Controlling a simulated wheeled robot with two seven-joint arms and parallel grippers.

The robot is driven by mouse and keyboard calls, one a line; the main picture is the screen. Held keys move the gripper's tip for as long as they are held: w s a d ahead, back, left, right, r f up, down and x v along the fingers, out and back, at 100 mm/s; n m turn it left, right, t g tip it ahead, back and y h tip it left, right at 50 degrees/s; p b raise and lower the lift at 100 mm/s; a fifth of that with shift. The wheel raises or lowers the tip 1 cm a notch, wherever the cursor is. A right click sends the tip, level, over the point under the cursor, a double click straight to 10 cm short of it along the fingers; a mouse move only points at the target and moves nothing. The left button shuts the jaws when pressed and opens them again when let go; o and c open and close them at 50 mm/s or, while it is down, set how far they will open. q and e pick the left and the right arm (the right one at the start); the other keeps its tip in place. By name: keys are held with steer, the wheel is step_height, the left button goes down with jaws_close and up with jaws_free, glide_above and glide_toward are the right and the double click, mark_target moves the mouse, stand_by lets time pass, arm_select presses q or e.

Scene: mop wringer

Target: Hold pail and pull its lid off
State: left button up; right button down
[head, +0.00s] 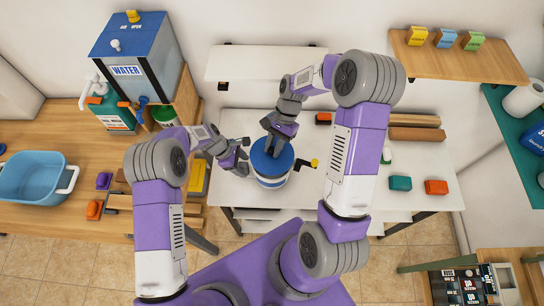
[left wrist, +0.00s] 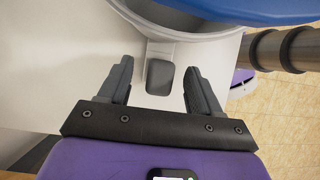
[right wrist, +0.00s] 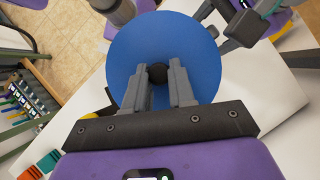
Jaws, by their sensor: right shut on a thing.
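The pail (head: 271,182) is white with a blue band and stands on the white table, its blue lid (head: 284,163) over its top. My right gripper (head: 275,140) is above the lid. In the right wrist view its fingers (right wrist: 159,85) are shut on the dark round knob (right wrist: 157,72) at the lid's middle. My left gripper (head: 240,158) is at the pail's left side. In the left wrist view its fingers (left wrist: 158,80) are open on either side of a dark grey grip (left wrist: 160,77) on the pail's wall, with gaps visible.
A yellow-ended crank (head: 312,163) sticks out right of the pail. Teal (head: 400,183) and orange (head: 436,187) blocks lie further right on the white table (head: 345,205).

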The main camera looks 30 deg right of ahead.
arm_select(q)
steer(key=v, duration=1.2)
